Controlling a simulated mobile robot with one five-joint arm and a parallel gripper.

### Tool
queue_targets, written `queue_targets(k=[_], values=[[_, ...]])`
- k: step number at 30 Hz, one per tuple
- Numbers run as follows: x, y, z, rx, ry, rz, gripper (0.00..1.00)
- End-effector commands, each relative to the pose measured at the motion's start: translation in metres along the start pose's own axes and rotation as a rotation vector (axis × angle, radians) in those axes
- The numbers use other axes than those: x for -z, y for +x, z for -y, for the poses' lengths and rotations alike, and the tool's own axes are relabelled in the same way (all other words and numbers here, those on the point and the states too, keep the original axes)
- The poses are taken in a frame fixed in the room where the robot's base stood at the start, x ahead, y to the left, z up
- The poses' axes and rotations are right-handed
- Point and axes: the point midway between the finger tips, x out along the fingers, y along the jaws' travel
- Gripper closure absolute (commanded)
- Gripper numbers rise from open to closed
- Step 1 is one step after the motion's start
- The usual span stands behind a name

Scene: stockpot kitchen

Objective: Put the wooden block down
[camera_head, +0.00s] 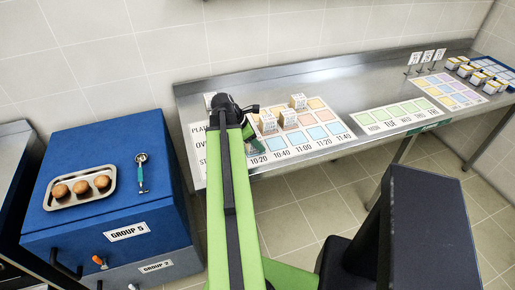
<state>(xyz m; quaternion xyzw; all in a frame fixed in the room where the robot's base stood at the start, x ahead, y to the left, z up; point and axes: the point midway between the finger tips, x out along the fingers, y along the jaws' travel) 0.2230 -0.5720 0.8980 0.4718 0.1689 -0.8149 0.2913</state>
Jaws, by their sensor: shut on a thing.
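My gripper (254,131) is at the far end of my green arm, low over the left part of the printed mat on the steel counter (345,90). It is shut on a wooden block (268,123), pale with printed faces. My arm hides much of the jaws, and I cannot tell whether the held block touches the mat. Two similar blocks stand on the mat just to the right, a front one (288,119) and a rear one (298,101). The mat (344,138) has coloured squares in rows and times along its front edge.
Another block (209,99) shows partly behind my arm. A green-square weekday mat (389,116) and a pastel mat (447,91) lie to the right, with several boxes (468,71) beyond. A blue cabinet (110,205) at left bears a bun tray (82,205) and a scoop (141,173).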

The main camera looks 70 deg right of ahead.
Motion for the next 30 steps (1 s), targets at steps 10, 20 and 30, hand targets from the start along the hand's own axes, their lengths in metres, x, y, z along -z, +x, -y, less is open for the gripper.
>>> queue_targets(k=[10,20,30], values=[[0.002,0.005,0.000,0.000,0.000,0.000,0.99],[0.001,0.004,0.001,0.001,0.002,0.000,0.31],[-0.004,-0.025,0.001,0.001,0.000,0.000,0.31]])
